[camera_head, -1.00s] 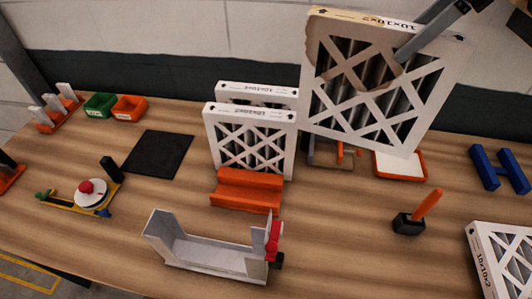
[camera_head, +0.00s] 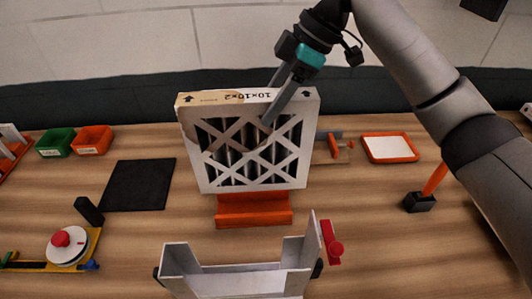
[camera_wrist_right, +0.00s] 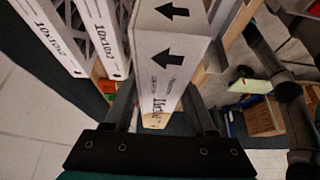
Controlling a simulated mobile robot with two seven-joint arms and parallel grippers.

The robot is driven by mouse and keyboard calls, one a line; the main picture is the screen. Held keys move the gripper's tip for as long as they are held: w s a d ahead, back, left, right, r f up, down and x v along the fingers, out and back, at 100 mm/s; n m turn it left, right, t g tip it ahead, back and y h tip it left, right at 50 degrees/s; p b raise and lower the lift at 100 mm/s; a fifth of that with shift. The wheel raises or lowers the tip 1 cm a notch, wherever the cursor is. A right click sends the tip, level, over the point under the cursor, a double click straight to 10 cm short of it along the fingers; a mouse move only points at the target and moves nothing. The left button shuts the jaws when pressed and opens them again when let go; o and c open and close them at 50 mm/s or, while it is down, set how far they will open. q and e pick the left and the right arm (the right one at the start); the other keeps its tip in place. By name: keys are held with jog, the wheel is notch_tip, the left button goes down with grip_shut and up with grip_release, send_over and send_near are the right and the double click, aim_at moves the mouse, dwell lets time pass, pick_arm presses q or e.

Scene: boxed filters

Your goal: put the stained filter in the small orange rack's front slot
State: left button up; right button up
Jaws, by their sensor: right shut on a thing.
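The stained filter (camera_head: 248,150) is a white-framed box filter with a tan stain on its upper left corner. My right gripper (camera_head: 272,112) is shut on its top edge and holds it upright; the grip also shows in the right wrist view (camera_wrist_right: 160,112). The small orange rack (camera_head: 254,212) shows just below the filter's bottom edge. Whether the filter touches the rack I cannot tell. Two other white filters, one nearer (camera_wrist_right: 100,38) and one farther (camera_wrist_right: 50,35), stand beside the held one in the right wrist view. The held filter hides them in the head view. My left gripper is not in view.
A grey metal bracket (camera_head: 235,282) stands in front of the rack. A black mat (camera_head: 138,185) and green (camera_head: 55,143) and orange (camera_head: 92,140) bins lie left. A white-and-orange tray (camera_head: 390,148) and an orange-handled tool (camera_head: 434,181) are right.

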aim_at(312, 93)
notch_tip(312, 93, down, 12)
jog(key=shift+a+r, duration=0.1)
jog(key=shift+r, duration=0.15)
jog(key=shift+f, duration=0.1)
jog(key=o, duration=1.1)
jog(key=v, duration=1.2)
